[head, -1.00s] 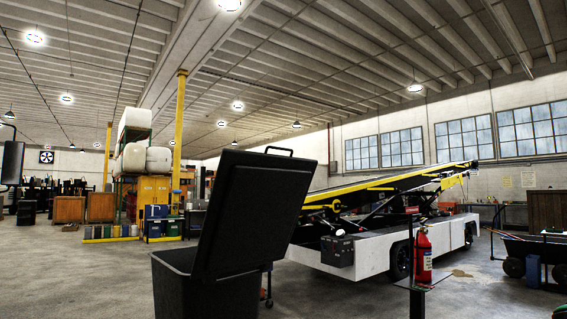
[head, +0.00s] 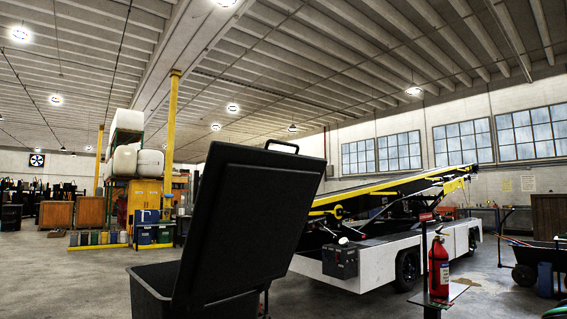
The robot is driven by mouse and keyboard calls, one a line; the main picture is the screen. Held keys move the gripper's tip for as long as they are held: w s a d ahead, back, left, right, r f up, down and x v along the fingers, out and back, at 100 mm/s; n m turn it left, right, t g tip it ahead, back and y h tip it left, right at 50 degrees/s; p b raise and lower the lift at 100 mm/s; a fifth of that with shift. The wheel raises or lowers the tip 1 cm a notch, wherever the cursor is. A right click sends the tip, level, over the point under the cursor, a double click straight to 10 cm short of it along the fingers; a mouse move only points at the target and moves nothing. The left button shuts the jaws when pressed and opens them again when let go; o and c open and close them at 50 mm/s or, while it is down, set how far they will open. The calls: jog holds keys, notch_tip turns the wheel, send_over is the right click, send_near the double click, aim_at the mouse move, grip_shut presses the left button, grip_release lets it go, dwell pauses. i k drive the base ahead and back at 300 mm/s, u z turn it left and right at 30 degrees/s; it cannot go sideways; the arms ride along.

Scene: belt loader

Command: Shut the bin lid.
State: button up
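The black bin (head: 152,284) stands close in front of me, cut off by the bottom edge of the head view. Its black lid (head: 247,222) is raised, leaning up and to the right, with a handle (head: 282,146) on its top edge. Part of the bin's rim shows left of the lid; the inside is mostly hidden. My gripper is not in this view.
A white belt loader (head: 385,258) with a black and yellow conveyor stands behind the bin to the right. A red fire extinguisher (head: 438,266) is on a stand right of the bin. A cart (head: 530,255) is at far right. Open concrete floor (head: 60,285) lies to the left.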

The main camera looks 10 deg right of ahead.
aim_at(253, 206)
jog(key=z, duration=0.1)
jog(key=k, duration=1.15)
jog(key=z, duration=0.4)
jog(key=i, duration=1.15)
jog(key=u, duration=0.3)
jog(key=i, duration=1)
jog(key=u, duration=0.5)
